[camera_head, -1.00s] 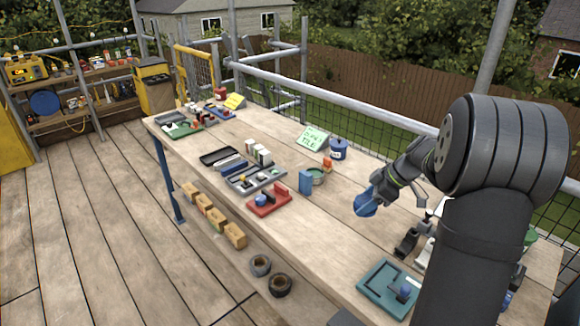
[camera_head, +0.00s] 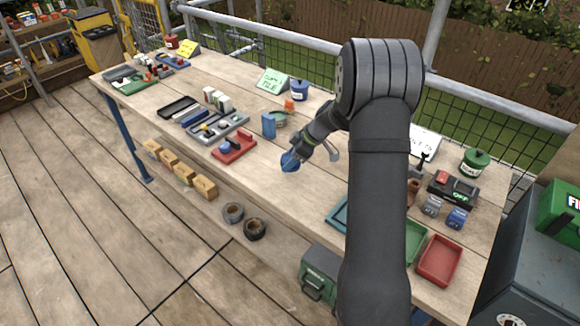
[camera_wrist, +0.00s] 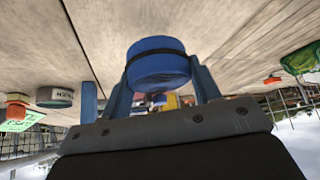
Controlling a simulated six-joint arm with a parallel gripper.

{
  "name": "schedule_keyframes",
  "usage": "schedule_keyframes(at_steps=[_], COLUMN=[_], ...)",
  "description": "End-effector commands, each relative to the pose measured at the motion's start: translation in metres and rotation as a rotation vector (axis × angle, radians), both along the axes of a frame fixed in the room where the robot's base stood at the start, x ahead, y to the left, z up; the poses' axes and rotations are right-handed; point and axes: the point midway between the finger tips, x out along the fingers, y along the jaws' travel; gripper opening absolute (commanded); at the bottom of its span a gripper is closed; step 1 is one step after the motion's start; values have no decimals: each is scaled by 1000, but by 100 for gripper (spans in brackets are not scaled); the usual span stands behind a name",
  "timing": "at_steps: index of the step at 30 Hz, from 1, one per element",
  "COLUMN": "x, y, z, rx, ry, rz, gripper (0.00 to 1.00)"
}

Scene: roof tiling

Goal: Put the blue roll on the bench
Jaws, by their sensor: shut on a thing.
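The blue roll (camera_head: 289,162) is between the fingers of my gripper (camera_head: 296,155), which is shut on it. In the wrist view the roll (camera_wrist: 158,62) is a short blue cylinder with a dark band, its flat face showing. The fingertips (camera_wrist: 160,85) press its sides. The wooden bench (camera_head: 283,192) has a bare stretch around and below the roll. I cannot tell whether the roll touches the bench top or hangs just above it.
A red tray (camera_head: 238,150) with a blue item lies left of my gripper, and a blue block (camera_head: 268,125) stands behind it. A green tin (camera_head: 475,160), small clamps and a red bin (camera_head: 438,262) are on the right. The bench's front edge is close.

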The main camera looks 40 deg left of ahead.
Motion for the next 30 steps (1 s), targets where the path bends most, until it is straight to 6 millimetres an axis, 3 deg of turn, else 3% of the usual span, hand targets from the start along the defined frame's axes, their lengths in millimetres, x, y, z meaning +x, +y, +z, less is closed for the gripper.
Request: schedule_keyframes(at_steps=[10, 21, 22, 25, 30], x=[-1, 0, 0, 0, 0], y=[1, 1, 1, 1, 1], z=[-39, -44, -44, -44, -44], rx=[-1, 0, -1, 0, 0], ry=[2, 0, 1, 0, 0], rz=[-1, -1, 0, 0, -1], gripper=[32, 32, 59, 78, 78])
